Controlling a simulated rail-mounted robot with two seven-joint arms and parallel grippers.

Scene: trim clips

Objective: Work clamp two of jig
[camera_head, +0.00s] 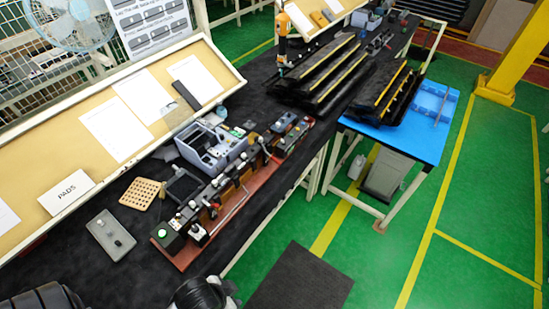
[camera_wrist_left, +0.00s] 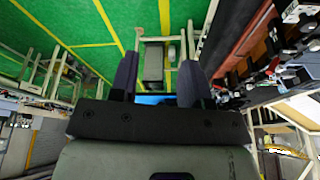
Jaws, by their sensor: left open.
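The jig is a long dark red base (camera_head: 184,263) along the bench's front edge, carrying a row of clamps and small blocks. A green button box (camera_head: 168,238) sits at its near end. I cannot tell which clamp is number two. The jig's red side (camera_wrist_left: 252,45) also shows at the upper right of the left wrist view, beside and apart from my left gripper (camera_wrist_left: 158,72). That gripper is open, with nothing between its two dark fingers. In the head view only dark arm parts show at the bottom edge. My right gripper is not in view.
A grey bin (camera_head: 212,146), a perforated tan block (camera_head: 142,193) and a grey plate (camera_head: 110,235) lie behind the jig. Dark trim strips (camera_head: 320,80) lie farther along the bench. A blue table (camera_head: 422,138) stands to the right. Green floor is open at right.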

